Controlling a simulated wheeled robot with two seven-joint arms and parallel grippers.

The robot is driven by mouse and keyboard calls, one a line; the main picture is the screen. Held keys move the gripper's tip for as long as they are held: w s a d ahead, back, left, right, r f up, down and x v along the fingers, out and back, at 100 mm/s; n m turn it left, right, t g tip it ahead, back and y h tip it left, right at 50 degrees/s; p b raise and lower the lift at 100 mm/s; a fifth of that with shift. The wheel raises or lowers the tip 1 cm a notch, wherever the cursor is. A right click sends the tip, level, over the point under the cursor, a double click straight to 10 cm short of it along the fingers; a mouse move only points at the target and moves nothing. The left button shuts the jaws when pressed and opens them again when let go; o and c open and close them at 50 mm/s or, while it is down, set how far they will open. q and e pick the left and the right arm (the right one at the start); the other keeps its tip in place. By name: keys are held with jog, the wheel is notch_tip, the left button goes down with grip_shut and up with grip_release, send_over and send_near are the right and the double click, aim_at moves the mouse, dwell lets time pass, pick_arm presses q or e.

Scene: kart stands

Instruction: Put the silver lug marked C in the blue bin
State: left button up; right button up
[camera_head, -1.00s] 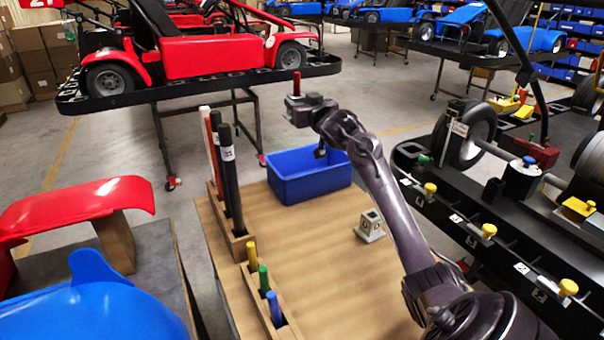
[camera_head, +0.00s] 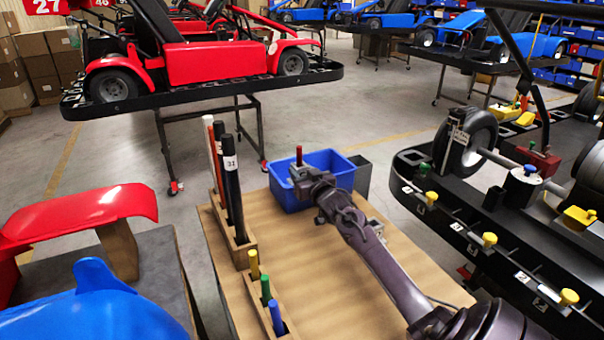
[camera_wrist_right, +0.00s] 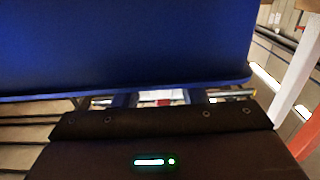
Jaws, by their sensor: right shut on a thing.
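The blue bin (camera_head: 283,197) stands at the far edge of the tan table. My right gripper (camera_head: 302,172) is at the bin's near side, overlapping it in the head view. It is shut on a small piece with an upright red peg (camera_head: 299,156). In the wrist view a red spot (camera_wrist_right: 163,102) with a pale part shows between the fingers; no letter is readable. A silver block (camera_head: 376,228) on the table is partly hidden behind my right arm, its marking not legible. The wrist view is largely filled by a blue surface, probably the bin (camera_wrist_right: 120,45). My left gripper is not in view.
A wooden rack (camera_head: 240,250) holds tall dark and white rods at the table's left. A nearer rack holds yellow, green and blue pegs (camera_head: 266,290). A dark grey box (camera_head: 362,175) stands right of the bin. A black kart stand (camera_head: 460,220) is at right.

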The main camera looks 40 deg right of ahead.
jog(key=shift+f, duration=0.15)
jog(key=shift+s+a+f+b, duration=0.15)
jog(key=shift+f+b, duration=0.15)
jog(key=shift+f, duration=0.4)
jog(key=o, duration=1.2)
jog(key=shift+f, duration=0.2)
jog(key=shift+c, duration=0.2)
jog(key=shift+s+f, duration=0.1)
jog(key=shift+f, duration=0.05)
jog(key=shift+r, duration=0.25)
jog(key=shift+r+v, duration=0.25)
jog(key=shift+v, duration=1.7)
jog(key=shift+r+v, duration=0.25)
jog(key=shift+v, duration=1.65)
jog(key=shift+r+v, duration=0.25)
jog(key=shift+v, duration=1.7)
